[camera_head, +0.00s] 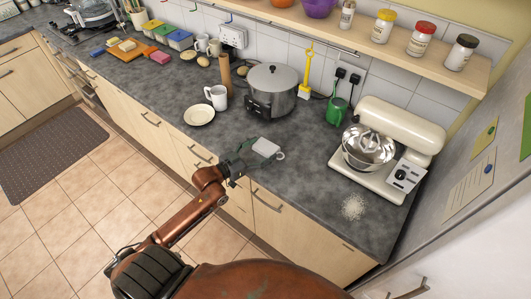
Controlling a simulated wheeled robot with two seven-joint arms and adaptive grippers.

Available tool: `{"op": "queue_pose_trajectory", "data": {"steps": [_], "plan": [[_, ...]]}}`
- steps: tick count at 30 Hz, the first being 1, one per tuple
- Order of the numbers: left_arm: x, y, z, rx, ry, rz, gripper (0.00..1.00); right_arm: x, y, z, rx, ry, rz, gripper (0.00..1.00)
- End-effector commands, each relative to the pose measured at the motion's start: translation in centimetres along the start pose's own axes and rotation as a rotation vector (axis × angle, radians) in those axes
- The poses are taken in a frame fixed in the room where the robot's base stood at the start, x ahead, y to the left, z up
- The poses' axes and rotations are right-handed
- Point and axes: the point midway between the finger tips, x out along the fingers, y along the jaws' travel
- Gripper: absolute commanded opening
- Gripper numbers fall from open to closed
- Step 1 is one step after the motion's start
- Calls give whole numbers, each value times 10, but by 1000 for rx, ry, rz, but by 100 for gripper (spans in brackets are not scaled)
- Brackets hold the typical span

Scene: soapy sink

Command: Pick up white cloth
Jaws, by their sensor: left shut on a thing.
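A small white squarish thing (266,147) with a pale loop at its right side is at my left gripper (252,155), over the front part of the dark worktop. It is too small to tell whether it is the white cloth or a mug with a handle. My left gripper is shut on it, and the fingers partly hide its left side. I cannot tell whether it touches the worktop. No other clear white cloth shows. My right gripper is not in view.
A white mug (217,97), a plate (199,116) and a steel pot (271,90) stand behind the gripper. A cream stand mixer (393,144) and a white powdery heap (353,207) are at right. The worktop (302,178) right of the gripper is clear.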

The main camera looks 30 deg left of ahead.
Motion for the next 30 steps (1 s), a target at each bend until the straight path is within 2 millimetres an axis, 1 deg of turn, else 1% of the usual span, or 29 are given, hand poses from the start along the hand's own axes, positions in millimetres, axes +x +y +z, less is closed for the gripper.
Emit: {"op": "queue_pose_trajectory", "data": {"steps": [1,3,5,6,9,12,15,18,21,30], "plan": [[-13,-1,-13,5,1,0,55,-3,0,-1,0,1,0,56],[-30,-2,-28,6,0,0,55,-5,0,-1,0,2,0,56],[-46,-3,-37,6,-2,0,55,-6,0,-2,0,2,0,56],[-58,-4,-37,5,-5,0,55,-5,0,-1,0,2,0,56],[-82,-6,-43,3,-6,0,55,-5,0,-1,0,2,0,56],[-101,-7,-49,3,-5,0,55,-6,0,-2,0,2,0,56],[-114,-8,-53,2,-2,0,55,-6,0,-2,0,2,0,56],[-123,-9,-56,1,-1,0,55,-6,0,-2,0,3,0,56],[-128,-9,-58,1,1,1,55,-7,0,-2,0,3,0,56],[-131,-9,-59,0,1,1,55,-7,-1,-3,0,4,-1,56]]}}
